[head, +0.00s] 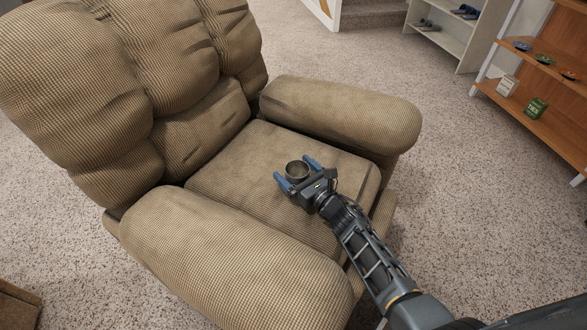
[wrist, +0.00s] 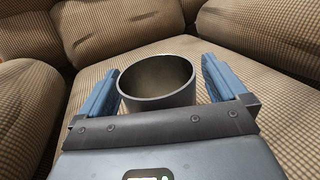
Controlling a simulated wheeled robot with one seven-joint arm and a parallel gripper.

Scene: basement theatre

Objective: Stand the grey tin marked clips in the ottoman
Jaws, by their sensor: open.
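A grey round tin (head: 297,170) with an open top stands upright on the seat of the brown armchair (head: 225,180). No marking on it can be read. My gripper (head: 297,175) is open, with its blue fingers on either side of the tin. In the wrist view the tin (wrist: 157,80) sits between the two fingers (wrist: 160,88), with a gap showing at the right finger and a narrower one at the left. I cannot make out an ottoman in either view.
The armchair's padded armrests (head: 342,112) rise on both sides of the seat. An orange-brown shelf (head: 540,85) at the upper right holds several small items, among them a green box (head: 536,108) and a white box (head: 507,86). Speckled carpet (head: 460,200) is clear right of the chair.

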